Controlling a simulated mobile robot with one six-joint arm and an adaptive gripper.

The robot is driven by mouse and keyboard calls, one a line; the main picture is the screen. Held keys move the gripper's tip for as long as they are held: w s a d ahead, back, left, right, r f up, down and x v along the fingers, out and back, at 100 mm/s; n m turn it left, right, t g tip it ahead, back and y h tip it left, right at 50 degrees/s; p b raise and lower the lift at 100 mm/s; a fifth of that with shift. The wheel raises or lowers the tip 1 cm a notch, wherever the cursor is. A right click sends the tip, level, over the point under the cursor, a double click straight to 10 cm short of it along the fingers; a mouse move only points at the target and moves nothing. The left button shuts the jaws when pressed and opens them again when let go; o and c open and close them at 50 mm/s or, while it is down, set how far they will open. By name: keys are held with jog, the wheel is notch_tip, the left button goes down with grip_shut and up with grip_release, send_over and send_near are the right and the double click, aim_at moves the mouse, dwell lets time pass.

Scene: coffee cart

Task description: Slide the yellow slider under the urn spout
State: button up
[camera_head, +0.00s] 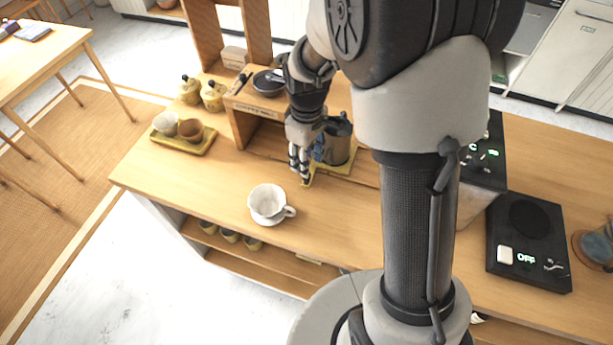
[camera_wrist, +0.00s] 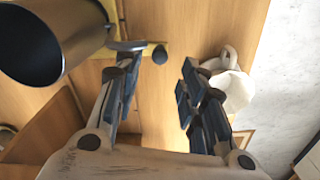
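A yellow flat piece (camera_head: 343,167), which looks like the slider, lies on the wooden counter under a dark metal vessel (camera_head: 340,146). In the wrist view a yellow strip (camera_wrist: 184,48) shows beyond my fingers, and the vessel's open dark mouth (camera_wrist: 30,42) fills the upper left. A dark round knob (camera_wrist: 160,54) is near the left fingertip. My gripper (camera_head: 300,172) points down beside the vessel, low over the counter. It also shows in the wrist view (camera_wrist: 160,78), with its fingers apart and nothing seen between them. I cannot make out the urn spout; my arm covers part of the area.
A white cup (camera_head: 268,201) on a saucer stands in front of my gripper. A yellow tray (camera_head: 183,145) with two cups is at the left. A wooden shelf (camera_head: 243,127) stands behind. A black scale-like device (camera_head: 528,240) is at the right. The counter's left front is clear.

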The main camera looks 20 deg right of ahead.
notch_tip(320, 180, down, 7)
jog(key=shift+f+b, duration=0.15)
jog(key=shift+b, duration=0.8)
jog(key=shift+c, duration=0.5)
grip_shut()
